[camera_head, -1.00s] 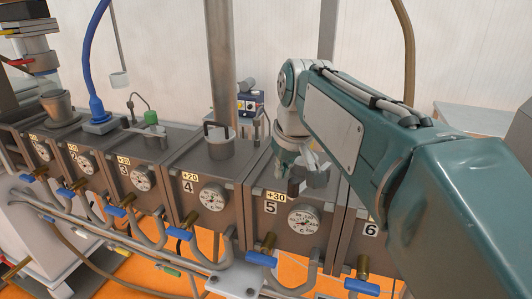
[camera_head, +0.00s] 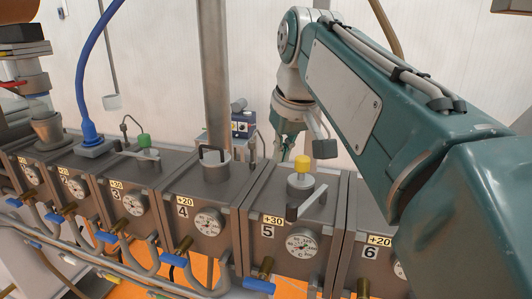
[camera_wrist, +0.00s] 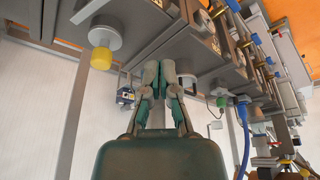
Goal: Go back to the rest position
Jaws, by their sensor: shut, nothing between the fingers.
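My gripper (camera_head: 285,152) hangs behind and slightly above box 5 (camera_head: 258,205), near its back edge, partly hidden by the fitting and my arm. In the wrist view my gripper (camera_wrist: 160,66) has its two fingers together with nothing between them. A fitting with a yellow cap (camera_head: 302,163) and a flat grey lever (camera_head: 312,202) stands on top of box 5. The yellow cap (camera_wrist: 101,58) also shows in the wrist view, to the left and apart from the fingers.
Numbered boxes with gauges and blue-handled valves form a row along the front. A vertical post (camera_head: 213,80) stands left of my arm. A blue hose (camera_head: 90,70) rises from a box at left. A blue device (camera_head: 243,124) stands behind the row. The space above box 5 is open.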

